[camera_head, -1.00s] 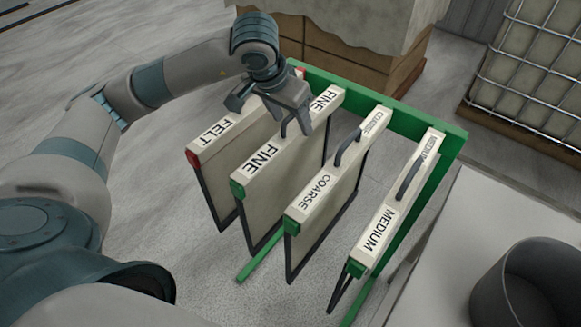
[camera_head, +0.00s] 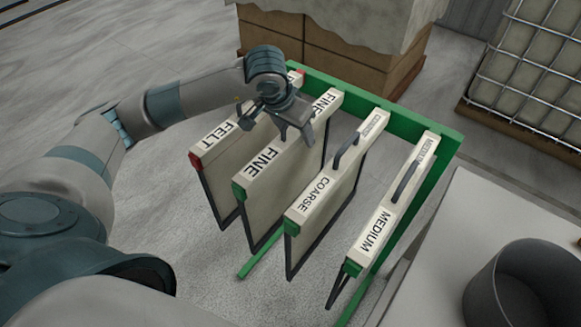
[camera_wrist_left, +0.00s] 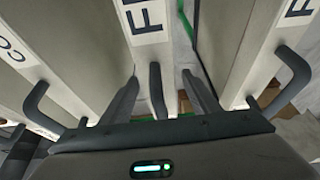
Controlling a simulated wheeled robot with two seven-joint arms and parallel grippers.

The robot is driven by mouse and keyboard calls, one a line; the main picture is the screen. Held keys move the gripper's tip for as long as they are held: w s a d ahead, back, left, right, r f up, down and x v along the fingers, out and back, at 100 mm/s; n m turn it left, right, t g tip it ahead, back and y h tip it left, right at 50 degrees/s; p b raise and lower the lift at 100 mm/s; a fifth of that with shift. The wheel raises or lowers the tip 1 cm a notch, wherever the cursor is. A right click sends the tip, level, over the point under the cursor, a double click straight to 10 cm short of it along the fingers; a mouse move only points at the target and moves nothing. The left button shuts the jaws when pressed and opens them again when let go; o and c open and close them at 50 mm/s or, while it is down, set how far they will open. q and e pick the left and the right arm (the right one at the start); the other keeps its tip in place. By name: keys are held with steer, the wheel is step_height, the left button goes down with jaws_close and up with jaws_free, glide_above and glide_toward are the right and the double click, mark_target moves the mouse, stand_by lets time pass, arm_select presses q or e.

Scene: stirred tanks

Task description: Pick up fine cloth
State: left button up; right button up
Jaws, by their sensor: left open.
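The fine cloth (camera_head: 265,190) is a beige panel with a dark lower edge, green end cap and a white top bar marked FINE. It hangs in the green rack between the felt and coarse cloths. My left gripper (camera_head: 277,132) is over the middle of its top bar, open, and hides its handle in the head view. In the left wrist view, the dark handle (camera_wrist_left: 157,92) stands between the two spread fingers (camera_wrist_left: 160,73), below the label on the fine cloth (camera_wrist_left: 148,20). I cannot tell whether either finger touches it. My right gripper is not in view.
The felt cloth (camera_head: 215,148), with red caps, hangs to the left. The coarse cloth (camera_head: 325,200) and medium cloth (camera_head: 385,220) hang to the right in the green rack (camera_head: 395,122). A dark pot (camera_head: 520,290) stands on a pale surface at lower right. Wrapped boxes (camera_head: 330,50) stand behind.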

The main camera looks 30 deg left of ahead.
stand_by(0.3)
arm_select(q)
jaws_close()
steer(key=shift+r, duration=0.2)
